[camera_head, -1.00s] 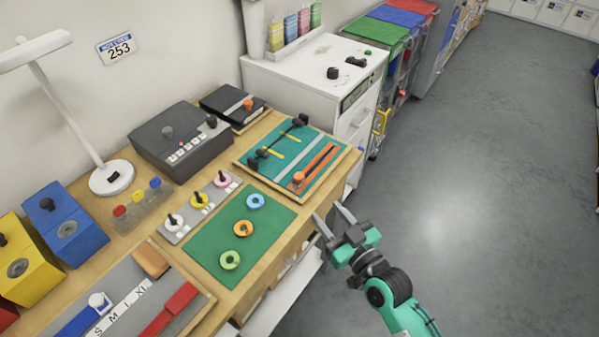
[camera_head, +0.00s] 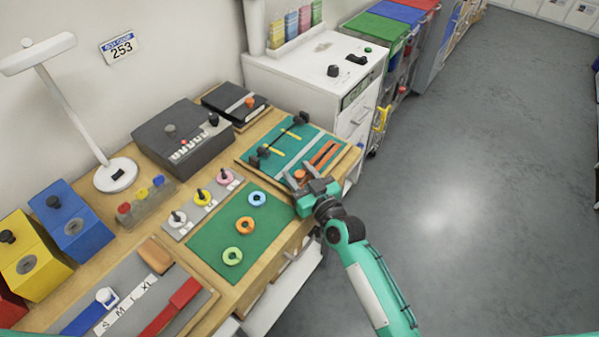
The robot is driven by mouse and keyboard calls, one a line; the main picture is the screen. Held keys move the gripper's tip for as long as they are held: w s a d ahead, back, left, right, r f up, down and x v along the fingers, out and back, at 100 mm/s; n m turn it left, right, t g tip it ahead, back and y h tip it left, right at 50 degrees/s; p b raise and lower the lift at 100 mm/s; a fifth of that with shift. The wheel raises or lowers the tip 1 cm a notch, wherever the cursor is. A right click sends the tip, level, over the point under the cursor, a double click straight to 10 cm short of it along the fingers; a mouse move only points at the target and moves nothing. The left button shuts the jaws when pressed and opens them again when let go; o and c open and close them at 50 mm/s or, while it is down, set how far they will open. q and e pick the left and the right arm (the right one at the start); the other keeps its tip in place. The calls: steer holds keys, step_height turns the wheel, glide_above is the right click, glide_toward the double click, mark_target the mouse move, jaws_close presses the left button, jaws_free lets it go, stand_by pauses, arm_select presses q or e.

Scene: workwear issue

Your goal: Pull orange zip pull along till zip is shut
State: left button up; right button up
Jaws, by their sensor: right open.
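The orange zip pull (camera_head: 299,174) is at the near end of the orange zip (camera_head: 325,153), which runs as two strips across the teal board (camera_head: 274,163) at the table's right end. My right gripper (camera_head: 299,178) is open, with its fingers around or just above the pull. I cannot tell whether they touch it. The gripper body hides the board's near corner. My left gripper is not in view.
A grey strip (camera_head: 297,150) lies beside the zip, with black clamps (camera_head: 299,117) beyond it. A green mat (camera_head: 213,243) with coloured rings is to the left. A white cabinet (camera_head: 290,75) stands behind. The floor to the right is clear.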

mark_target(331, 148)
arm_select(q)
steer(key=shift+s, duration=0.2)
